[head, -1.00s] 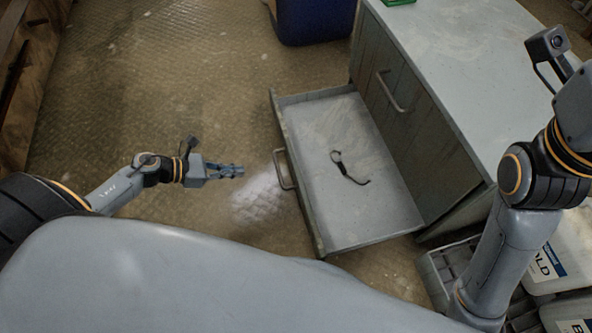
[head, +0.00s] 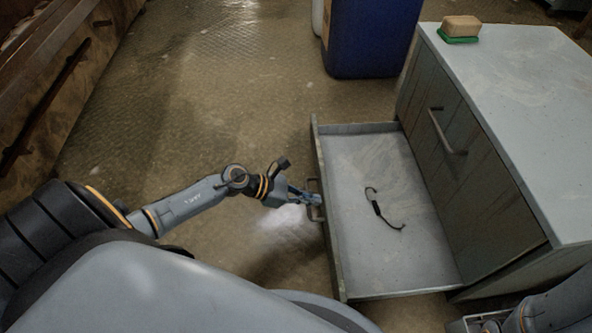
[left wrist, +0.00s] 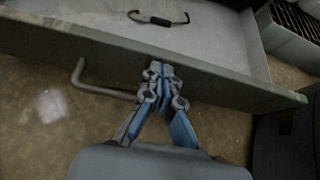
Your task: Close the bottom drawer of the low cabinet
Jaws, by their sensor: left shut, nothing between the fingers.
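The low cabinet (head: 560,110) stands at the right of the head view. Its bottom drawer (head: 365,262) is pulled well out to the left. The drawer's bar handle (head: 315,200) is on its front face, and shows in the left wrist view (left wrist: 100,92) left of my fingers. My left gripper (head: 316,199) is shut and empty, its fingertips at the outer face of the drawer front (left wrist: 225,85), beside the handle. Whether the tips touch the face I cannot tell.
A dark hooked cord or strap (head: 378,208) lies in the drawer. A sponge (head: 461,26) on a green pad sits on the cabinet top. A blue container (head: 370,38) stands behind. The floor (head: 190,110) left of the drawer is clear.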

